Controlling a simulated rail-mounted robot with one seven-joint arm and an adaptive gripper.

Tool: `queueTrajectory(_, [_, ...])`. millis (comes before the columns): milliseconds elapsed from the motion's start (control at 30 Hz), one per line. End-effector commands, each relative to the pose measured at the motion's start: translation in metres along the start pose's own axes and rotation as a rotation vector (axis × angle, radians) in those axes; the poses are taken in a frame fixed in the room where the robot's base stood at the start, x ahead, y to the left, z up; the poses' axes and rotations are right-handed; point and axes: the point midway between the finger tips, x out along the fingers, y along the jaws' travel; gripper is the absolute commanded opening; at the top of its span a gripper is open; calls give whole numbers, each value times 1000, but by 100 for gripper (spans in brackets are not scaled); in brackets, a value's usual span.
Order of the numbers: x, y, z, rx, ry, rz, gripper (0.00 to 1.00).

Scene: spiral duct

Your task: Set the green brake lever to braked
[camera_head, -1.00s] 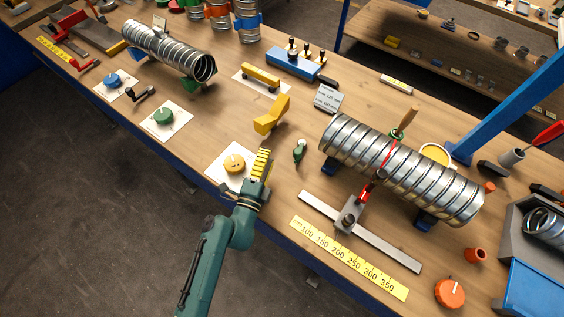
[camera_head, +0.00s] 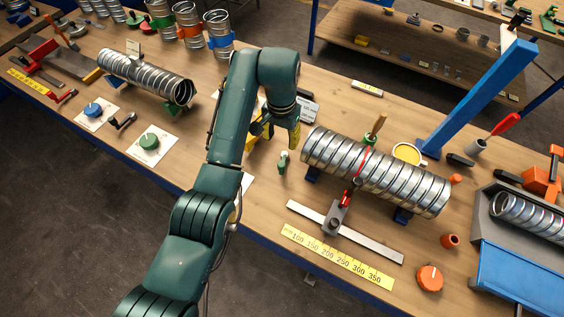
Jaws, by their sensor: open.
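The green brake lever (camera_head: 283,161) is a small green piece with a pale part near its top, on the wooden bench left of the large spiral duct (camera_head: 375,172). It is small, and its exact setting cannot be told. My gripper (camera_head: 279,131) hangs pointing down just beyond the lever in the picture, apart from it as far as I can tell. It is open and empty, with one yellow finger showing on the right and the other side partly lost against a yellow bracket (camera_head: 256,139).
A clamp with a red handle (camera_head: 349,190) stands by the duct. A steel bar (camera_head: 370,243) and a yellow scale (camera_head: 337,257) lie in front. A green knob (camera_head: 149,141) is on the left. My arm hides the yellow knob. Bare bench lies right of the lever's front.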

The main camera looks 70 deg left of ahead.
Motion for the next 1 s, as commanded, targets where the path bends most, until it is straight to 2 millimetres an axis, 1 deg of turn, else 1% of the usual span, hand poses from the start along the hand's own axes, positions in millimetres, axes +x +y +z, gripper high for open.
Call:
queueTrajectory(33, [11, 0, 1, 0, -6, 1, 56])
queueTrajectory(167, [36, 0, 1, 0, -5, 0, 56])
queueTrajectory(267, [59, 0, 2, 0, -6, 0, 56])
queueTrajectory(500, [118, -1, 2, 1, -4, -1, 56])
queueTrajectory(633, [144, -1, 1, 1, -2, -2, 56])
queueTrajectory(700, [153, -1, 1, 1, -1, -2, 56])
queueTrajectory(800, [162, -1, 1, 1, 0, -2, 56])
queueTrajectory(1000, [164, -2, 0, 1, 2, -3, 56])
